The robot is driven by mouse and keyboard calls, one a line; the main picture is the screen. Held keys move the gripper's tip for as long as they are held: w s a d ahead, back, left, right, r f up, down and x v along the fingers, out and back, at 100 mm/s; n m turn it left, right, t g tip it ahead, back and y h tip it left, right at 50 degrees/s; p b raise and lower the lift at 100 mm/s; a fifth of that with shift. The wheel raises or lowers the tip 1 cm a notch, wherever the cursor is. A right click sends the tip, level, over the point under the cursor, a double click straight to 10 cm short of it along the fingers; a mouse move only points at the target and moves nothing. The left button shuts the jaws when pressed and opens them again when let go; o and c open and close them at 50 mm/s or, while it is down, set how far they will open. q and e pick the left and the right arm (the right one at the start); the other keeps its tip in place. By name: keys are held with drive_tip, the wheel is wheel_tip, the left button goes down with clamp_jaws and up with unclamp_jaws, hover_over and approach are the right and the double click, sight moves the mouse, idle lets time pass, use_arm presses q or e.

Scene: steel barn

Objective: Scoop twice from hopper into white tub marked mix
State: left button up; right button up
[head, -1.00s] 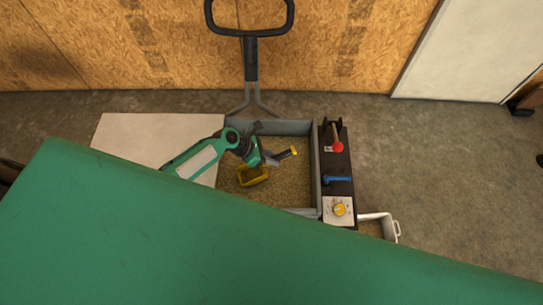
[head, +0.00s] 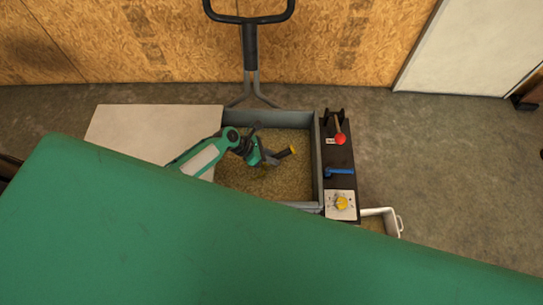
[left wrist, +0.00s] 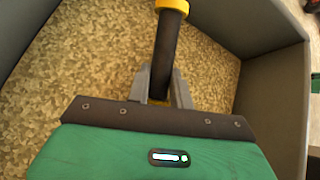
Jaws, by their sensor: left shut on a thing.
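My left gripper (head: 268,158) is inside the grey-walled hopper (head: 317,165), over tan granular feed (head: 290,180). It is shut on the dark handle of the scoop (head: 285,154), which has a yellow end. In the left wrist view the gripper (left wrist: 160,90) grips the scoop handle (left wrist: 168,48) between its fingers. The scoop's yellow bowl is hidden in both current views. A white tub (head: 392,215) with a side handle stands at the hopper's lower right. My green body covers much of it, and no marking shows. My right gripper is out of view.
A dark panel beside the hopper carries a red-knobbed lever (head: 340,138), a blue handle (head: 339,172) and a yellow dial (head: 342,203). A pale lid (head: 140,135) covers the left side. A black push handle (head: 250,55) rises behind. Concrete floor is clear at right.

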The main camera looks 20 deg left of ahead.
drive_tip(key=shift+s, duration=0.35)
use_arm(q)
drive_tip(key=shift+f, duration=0.4)
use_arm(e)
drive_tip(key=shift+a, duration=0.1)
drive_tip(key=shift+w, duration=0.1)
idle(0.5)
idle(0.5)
